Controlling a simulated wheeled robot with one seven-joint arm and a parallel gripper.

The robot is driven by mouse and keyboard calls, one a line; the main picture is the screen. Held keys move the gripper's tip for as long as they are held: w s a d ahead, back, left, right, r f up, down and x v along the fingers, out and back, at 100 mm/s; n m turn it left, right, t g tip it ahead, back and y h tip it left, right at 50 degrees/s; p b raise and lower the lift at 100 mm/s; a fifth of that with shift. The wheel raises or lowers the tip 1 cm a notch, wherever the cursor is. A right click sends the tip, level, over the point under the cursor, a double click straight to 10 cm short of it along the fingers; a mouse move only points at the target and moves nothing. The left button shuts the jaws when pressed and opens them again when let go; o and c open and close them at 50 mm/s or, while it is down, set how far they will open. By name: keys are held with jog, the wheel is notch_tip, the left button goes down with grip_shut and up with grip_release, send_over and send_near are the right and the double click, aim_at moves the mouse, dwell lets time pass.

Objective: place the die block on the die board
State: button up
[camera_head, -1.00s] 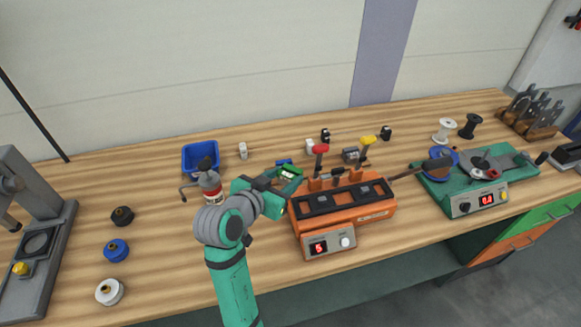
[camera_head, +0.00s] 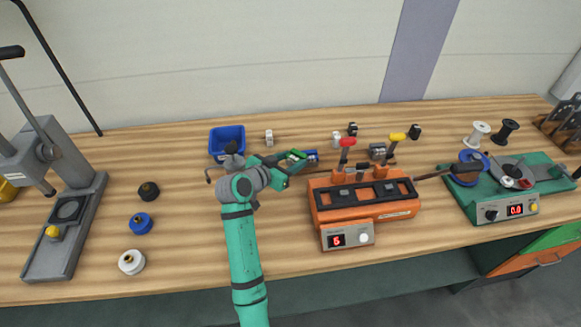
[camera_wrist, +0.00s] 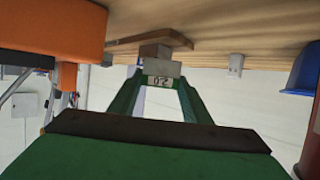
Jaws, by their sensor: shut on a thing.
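My gripper (camera_head: 298,158) reaches over the bench just left of and behind the orange machine. In the wrist view, its green fingers (camera_wrist: 162,80) are shut on the die block (camera_wrist: 163,69), a pale grey block marked "02" at the fingertips. A flat brown wooden board (camera_wrist: 135,41), likely the die board, lies at the bench surface beyond them, with a grey-brown block in line with the held one. I cannot tell whether the two blocks touch. The head view hides the held block and most of the board behind my gripper; a small blue item (camera_head: 312,155) shows there.
The orange machine (camera_head: 365,210) stands close at right, with red and yellow levers. A blue bin (camera_head: 227,135) and a small white block (camera_head: 269,137) stand behind. A bottle (camera_head: 233,160) is beside my wrist. Several spools line the left; a green machine (camera_head: 515,195) is farther right.

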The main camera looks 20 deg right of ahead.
jog(key=shift+w+a+f, duration=0.1)
jog(key=shift+f, duration=0.65)
jog(key=shift+w+a+f, duration=0.1)
jog(key=shift+f, duration=0.65)
jog(key=shift+f, duration=0.2)
jog(key=o, duration=1.5)
jog(key=shift+d, duration=0.1)
jog(key=shift+r, duration=0.1)
jog(key=shift+s+r, duration=0.1)
jog(key=v, duration=1.2)
